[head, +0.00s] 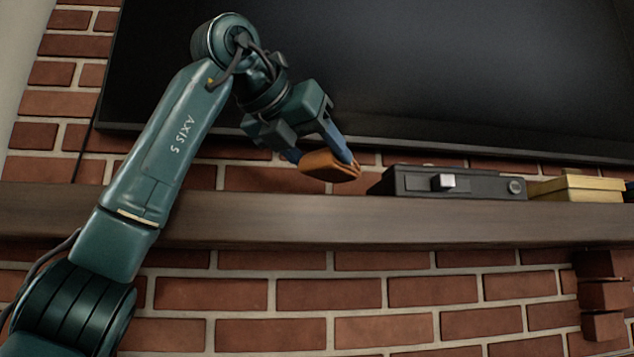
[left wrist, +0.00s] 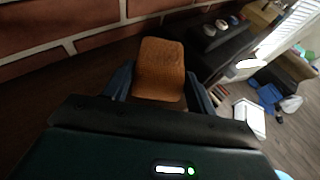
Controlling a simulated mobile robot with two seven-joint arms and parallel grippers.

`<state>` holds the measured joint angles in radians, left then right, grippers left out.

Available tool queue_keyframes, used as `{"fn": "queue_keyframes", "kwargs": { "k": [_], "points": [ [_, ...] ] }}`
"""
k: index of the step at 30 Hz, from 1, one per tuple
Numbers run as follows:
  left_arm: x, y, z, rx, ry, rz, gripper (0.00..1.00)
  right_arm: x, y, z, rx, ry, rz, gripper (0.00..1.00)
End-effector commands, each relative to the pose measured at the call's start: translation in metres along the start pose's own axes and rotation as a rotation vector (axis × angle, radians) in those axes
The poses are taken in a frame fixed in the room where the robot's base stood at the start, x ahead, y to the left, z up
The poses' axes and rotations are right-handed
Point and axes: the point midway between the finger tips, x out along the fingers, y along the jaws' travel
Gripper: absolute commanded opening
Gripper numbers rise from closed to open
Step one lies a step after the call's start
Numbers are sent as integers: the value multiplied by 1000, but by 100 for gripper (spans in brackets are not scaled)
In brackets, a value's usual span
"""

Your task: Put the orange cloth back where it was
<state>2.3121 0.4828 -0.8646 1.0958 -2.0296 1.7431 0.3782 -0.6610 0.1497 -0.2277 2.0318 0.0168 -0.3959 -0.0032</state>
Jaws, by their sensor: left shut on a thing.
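The orange cloth (head: 330,167) is a small folded pad between the blue fingers of my left gripper (head: 325,152). The gripper is shut on it, just above the wooden mantel shelf (head: 250,215) in the head view, left of a black box. I cannot tell whether the cloth touches the shelf. In the left wrist view the cloth (left wrist: 160,70) sits between the two fingers (left wrist: 158,88), with the brick wall to its left. My right gripper is not in view.
The black box (head: 455,183) with a white switch and a knob stands on the mantel, and a yellow box (head: 577,188) is right of it. A large dark screen (head: 400,70) hangs above. The mantel's left part is bare. Bricks (head: 603,295) jut out at lower right.

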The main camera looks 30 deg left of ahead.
Motion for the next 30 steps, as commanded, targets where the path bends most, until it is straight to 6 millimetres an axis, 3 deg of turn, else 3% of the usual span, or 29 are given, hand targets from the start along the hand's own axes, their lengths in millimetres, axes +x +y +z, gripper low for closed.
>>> {"fn": "queue_keyframes", "kwargs": {
  "k": [8,22,23,30],
  "points": [
    [13,0,-32,1,-1,0,35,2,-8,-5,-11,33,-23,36],
    [18,3,-38,-2,-2,0,35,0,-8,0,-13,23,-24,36],
    [18,3,-38,-2,-1,0,57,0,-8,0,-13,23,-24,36],
    [18,2,-37,-2,-1,0,77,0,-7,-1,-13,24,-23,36]
  ]
}}
